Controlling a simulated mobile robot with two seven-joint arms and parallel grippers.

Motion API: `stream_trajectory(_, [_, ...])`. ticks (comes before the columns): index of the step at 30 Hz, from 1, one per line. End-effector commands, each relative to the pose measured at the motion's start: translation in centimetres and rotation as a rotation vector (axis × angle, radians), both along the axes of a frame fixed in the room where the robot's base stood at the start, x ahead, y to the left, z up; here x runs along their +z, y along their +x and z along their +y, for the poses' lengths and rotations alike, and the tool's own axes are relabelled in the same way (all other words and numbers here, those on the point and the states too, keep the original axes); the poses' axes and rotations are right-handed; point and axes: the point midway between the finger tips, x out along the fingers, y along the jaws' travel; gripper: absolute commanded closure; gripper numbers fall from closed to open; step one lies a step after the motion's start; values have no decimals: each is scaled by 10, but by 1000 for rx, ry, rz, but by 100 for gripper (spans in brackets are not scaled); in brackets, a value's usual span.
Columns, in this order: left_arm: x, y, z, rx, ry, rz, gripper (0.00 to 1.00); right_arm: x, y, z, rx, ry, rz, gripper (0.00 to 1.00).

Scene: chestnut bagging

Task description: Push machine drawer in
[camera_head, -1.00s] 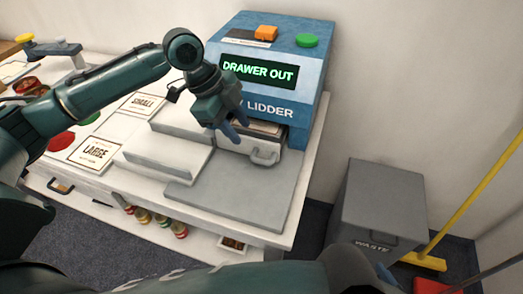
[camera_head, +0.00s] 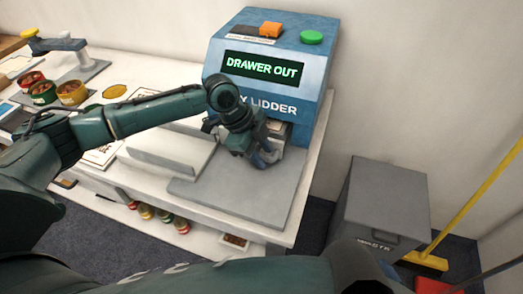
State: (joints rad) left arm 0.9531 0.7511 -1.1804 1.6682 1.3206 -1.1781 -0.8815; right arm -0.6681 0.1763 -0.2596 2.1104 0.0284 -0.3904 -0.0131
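The blue lidder machine (camera_head: 315,82) stands at the back of the counter. Its screen (camera_head: 262,67) reads "DRAWER OUT" in green. The machine drawer (camera_head: 276,133) shows only in part at the machine's lower front; my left gripper covers most of its front and handle. My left gripper (camera_head: 264,160) is low at the drawer front, over the grey plate (camera_head: 240,190). Its fingers point down; I cannot tell whether they touch the drawer or hold the handle. My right gripper is not in view.
An orange button (camera_head: 270,30) and a green button (camera_head: 312,37) sit on the machine's top. Open cans (camera_head: 71,92) stand at the counter's left. A grey waste bin (camera_head: 380,205) and a yellow broom (camera_head: 465,205) are on the floor to the right.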

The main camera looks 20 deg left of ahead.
Motion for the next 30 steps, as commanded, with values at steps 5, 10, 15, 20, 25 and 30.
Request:
stream_trajectory(5, [0,0,0,0,0,0,82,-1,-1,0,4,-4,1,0])
stream_trajectory(10, [0,0,0,0,0,1,96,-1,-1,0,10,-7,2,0])
stream_trajectory(15, [0,0,0,0,0,1,100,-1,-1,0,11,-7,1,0])
stream_trajectory(20, [0,0,0,0,0,1,100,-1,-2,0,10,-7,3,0])
stream_trajectory(25, [2,1,0,-1,-1,1,100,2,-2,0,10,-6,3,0])
stream_trajectory(30, [2,10,-1,-1,-1,2,100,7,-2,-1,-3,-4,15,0])
